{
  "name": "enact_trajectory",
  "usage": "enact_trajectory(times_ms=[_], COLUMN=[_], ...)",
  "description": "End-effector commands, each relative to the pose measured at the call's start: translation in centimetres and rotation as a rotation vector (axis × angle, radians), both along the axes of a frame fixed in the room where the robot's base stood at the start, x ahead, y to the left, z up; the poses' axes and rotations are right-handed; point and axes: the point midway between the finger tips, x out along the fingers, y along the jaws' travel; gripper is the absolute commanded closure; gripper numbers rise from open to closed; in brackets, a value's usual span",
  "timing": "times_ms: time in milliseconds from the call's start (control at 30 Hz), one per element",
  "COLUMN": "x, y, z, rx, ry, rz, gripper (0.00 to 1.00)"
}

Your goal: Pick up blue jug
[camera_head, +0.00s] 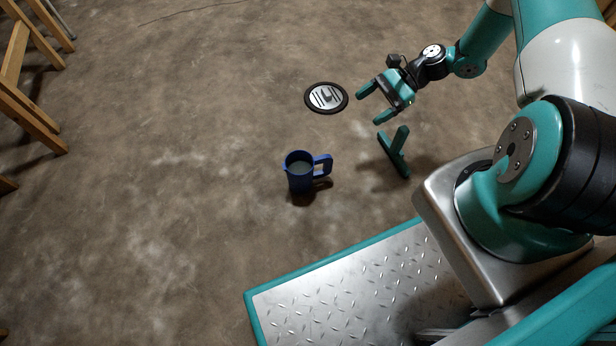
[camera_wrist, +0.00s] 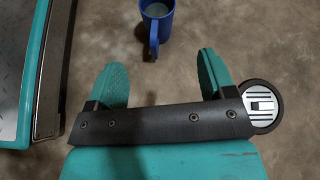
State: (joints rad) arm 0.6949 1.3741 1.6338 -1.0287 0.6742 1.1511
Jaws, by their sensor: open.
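The blue jug (camera_head: 299,182) stands upright on the floor near the middle of the head view. Its handle points right there, and its inside looks pale grey. In the wrist view the jug (camera_wrist: 165,29) is at the top, partly cut off by the frame edge, with its handle towards my gripper. My gripper (camera_head: 371,104) is open and empty, up and to the right of the jug in the head view. Its two fingers (camera_wrist: 163,64) show spread apart in the wrist view, with the jug beyond them and not between them.
A round black-rimmed disc with a pale striped face (camera_head: 316,88) lies on the floor, also in the wrist view (camera_wrist: 268,118). Wooden furniture legs (camera_head: 30,115) stand at far left. The floor left of the jug is clear.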

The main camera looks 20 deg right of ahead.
Motion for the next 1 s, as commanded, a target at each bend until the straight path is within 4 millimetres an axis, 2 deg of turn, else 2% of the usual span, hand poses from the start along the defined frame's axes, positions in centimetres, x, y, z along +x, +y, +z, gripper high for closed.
enact_trajectory(times_ms=[33,100,200,367,700,800,1000], x=[-0.9,-1.7,-2.4,-2.7,-2.0,-1.8,-1.7], y=[-0.5,-0.9,-1.1,0.2,7.2,8.7,10.2], z=[-2.8,-4.8,-6.5,-7.9,-11.0,-11.6,-11.9], rx=[0.037,0.072,0.104,0.121,0.118,0.118,0.118], ry=[0.044,0.091,0.132,0.152,0.151,0.15,0.149], rz=[-0.055,-0.112,-0.16,-0.179,-0.174,-0.176,-0.178], gripper=[0.24,0.24,0.24,0.24,0.24,0.24,0.24])
